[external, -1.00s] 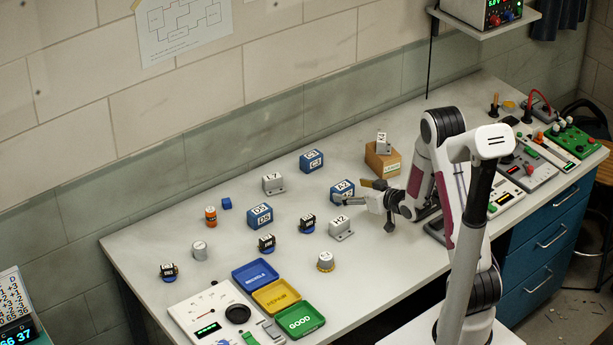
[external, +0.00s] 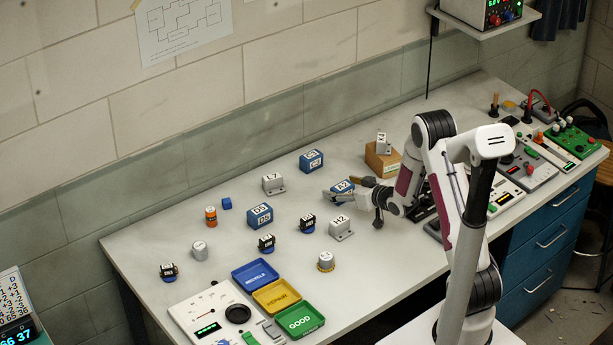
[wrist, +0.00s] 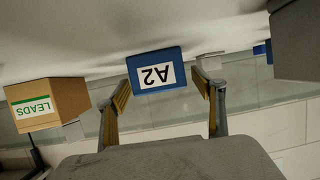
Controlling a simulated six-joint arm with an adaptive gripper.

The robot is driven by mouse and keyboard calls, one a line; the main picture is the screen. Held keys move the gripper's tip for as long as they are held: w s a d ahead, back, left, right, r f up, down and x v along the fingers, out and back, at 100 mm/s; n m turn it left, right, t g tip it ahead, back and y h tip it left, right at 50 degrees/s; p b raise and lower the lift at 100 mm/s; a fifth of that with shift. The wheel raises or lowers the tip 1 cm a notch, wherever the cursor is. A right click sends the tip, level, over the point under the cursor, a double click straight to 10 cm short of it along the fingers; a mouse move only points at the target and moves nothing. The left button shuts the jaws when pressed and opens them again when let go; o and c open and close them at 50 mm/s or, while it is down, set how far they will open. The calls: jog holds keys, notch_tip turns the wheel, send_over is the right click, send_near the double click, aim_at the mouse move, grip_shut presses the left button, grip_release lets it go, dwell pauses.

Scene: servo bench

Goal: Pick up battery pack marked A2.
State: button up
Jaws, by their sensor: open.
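The battery pack marked A2 (external: 342,188) is a blue box with a white label. It stands on the bench left of the cardboard box. In the wrist view the A2 pack (wrist: 157,70) appears upside down, ahead of and between the two fingers. My gripper (external: 342,191) is open at the A2 pack, and its fingers partly cover the pack in the external view. In the wrist view the fingertips of my gripper (wrist: 163,82) lie to either side of the pack. I cannot tell whether either finger touches it.
A cardboard box marked LEADS (wrist: 45,103) stands close by, with a grey part (external: 383,142) on top in the external view. The grey H2 block (external: 341,228) is in front. Other blue packs (external: 260,215) (external: 312,160) stand to the left and behind.

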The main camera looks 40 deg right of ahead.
aim_at(343, 186)
jog(key=c, duration=1.3)
jog(key=shift+r, duration=0.1)
jog(key=shift+r, duration=4.95)
